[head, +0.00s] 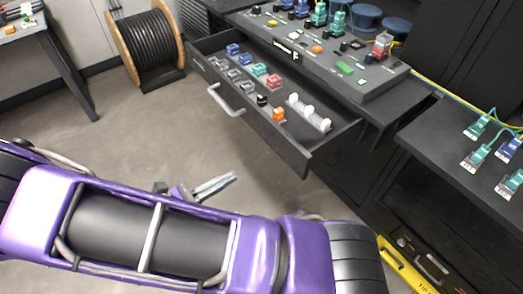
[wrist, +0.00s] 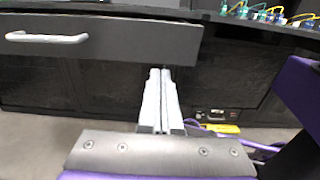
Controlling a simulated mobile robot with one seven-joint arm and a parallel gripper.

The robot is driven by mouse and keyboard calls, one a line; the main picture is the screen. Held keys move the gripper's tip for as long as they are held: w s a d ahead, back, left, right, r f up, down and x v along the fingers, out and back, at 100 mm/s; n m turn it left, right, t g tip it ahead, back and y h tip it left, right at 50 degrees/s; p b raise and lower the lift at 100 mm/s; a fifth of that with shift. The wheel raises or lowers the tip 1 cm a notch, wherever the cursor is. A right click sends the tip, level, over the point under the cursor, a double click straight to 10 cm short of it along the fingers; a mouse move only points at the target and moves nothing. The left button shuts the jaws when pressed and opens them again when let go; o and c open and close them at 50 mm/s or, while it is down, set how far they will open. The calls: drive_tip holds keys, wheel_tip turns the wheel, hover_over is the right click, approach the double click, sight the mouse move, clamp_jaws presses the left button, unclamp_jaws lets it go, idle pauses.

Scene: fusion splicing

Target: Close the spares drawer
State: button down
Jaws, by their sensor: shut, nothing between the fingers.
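The spares drawer (head: 293,154) is pulled out from under the workbench in the head view. It holds blue, green, red, orange, black and clear small parts and a rack with white cylinders. Its light bar handle (head: 226,101) is on the front panel, and the handle (wrist: 47,37) also shows at the upper left of the wrist view. My gripper (head: 234,177) is shut and empty, in front of the drawer and apart from it in the head view. In the wrist view my gripper (wrist: 160,72) points toward the area at the lower right end of the drawer front (wrist: 120,40).
The bench top (head: 340,75) above the drawer carries several connectors. A second bench (head: 425,130) with green and blue connectors stands to the right. A yellow case (head: 405,265) lies low at the right. A cable spool (head: 147,45) stands at the back left. Open floor (head: 150,130) lies between.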

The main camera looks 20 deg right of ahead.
sight(281, 148)
drive_tip(key=b+x, duration=0.1)
drive_tip(key=x, duration=1.3)
drive_tip(key=shift+r, duration=0.1)
